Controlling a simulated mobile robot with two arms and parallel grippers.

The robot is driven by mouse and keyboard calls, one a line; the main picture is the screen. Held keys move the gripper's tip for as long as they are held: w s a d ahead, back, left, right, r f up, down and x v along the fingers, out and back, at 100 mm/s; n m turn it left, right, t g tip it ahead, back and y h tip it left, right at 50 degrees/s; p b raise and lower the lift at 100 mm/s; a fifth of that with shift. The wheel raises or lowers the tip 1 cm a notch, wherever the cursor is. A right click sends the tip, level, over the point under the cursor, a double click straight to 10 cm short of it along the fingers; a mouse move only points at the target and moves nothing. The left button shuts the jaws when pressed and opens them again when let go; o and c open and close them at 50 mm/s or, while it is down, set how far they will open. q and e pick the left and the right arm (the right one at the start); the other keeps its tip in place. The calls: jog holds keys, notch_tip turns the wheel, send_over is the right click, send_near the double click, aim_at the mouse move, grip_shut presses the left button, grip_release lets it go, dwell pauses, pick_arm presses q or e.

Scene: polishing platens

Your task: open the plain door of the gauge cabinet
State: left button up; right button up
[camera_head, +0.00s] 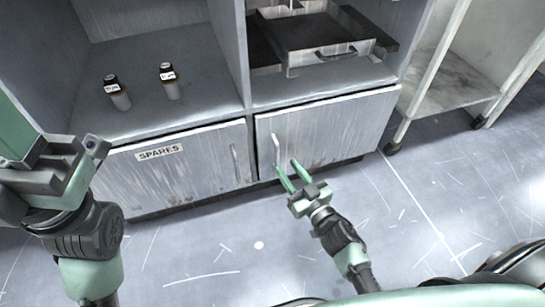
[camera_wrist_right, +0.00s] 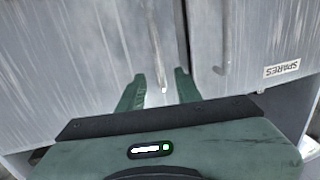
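The plain door (camera_head: 325,131) of the gauge cabinet is shut, with an upright bar handle (camera_head: 275,150) near its left edge. My right gripper (camera_head: 287,168) is open in front of the door, its fingertips at the lower end of this handle. In the right wrist view, which is upside down to the scene, the handle (camera_wrist_right: 154,45) runs down between the two open fingers (camera_wrist_right: 155,88); I cannot tell whether they touch it. The left gripper (camera_head: 50,165) is at the left, away from the doors; its finger opening is unclear.
The door labelled SPARES (camera_head: 195,166), also shut, is beside the plain door with its own handle (camera_head: 235,163). Two small bottles (camera_head: 118,93) stand on the shelf above. A tray (camera_head: 318,42) sits above the plain door. The floor in front is clear.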

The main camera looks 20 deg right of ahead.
aim_at(278, 155)
jog(key=b+x, duration=0.2)
jog(key=x, duration=0.5)
grip_shut()
dwell(1.4)
